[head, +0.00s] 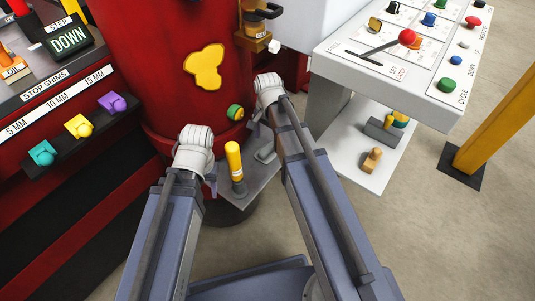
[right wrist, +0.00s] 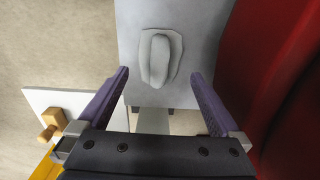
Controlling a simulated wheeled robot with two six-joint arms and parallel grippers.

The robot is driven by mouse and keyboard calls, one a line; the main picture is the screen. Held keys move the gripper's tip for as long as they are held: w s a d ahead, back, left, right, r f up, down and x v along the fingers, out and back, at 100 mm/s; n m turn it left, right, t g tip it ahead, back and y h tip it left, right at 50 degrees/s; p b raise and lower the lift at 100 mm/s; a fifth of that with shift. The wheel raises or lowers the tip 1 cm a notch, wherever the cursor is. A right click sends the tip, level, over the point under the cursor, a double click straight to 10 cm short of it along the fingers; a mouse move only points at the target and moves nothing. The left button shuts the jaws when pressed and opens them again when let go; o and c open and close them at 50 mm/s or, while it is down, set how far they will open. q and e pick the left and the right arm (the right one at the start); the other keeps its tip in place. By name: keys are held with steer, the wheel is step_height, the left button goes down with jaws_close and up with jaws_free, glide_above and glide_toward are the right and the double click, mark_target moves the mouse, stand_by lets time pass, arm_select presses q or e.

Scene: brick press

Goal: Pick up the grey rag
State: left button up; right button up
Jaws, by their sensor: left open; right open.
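The grey rag (right wrist: 158,58) lies as a small folded heap on a grey metal shelf (right wrist: 200,20) in the right wrist view. My right gripper (right wrist: 160,76) is open and empty, its two purple fingers spread to either side of the rag's near end. I cannot tell its height above the rag. In the head view the rag (head: 265,153) shows beside my right forearm, which hides part of it. My right gripper is mostly hidden there under its white wrist. My left gripper (head: 211,184) is mostly hidden below its wrist, left of the yellow-handled tool.
A yellow-handled tool (head: 235,161) stands upright on the same shelf, between my arms. The red press body (head: 150,75) rises right behind the shelf. A yellow post (head: 498,115) is farther right.

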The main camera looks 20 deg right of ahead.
mark_target(268, 148)
steer(key=shift+f+b, duration=2.6)
steer(key=shift+f, duration=0.15)
steer(key=shift+r, duration=0.1)
steer(key=shift+c, duration=0.2)
steer(key=c, duration=1.1)
steer(key=shift+r, duration=0.1)
step_height(268, 148, up, 10)
steer(key=p, duration=1)
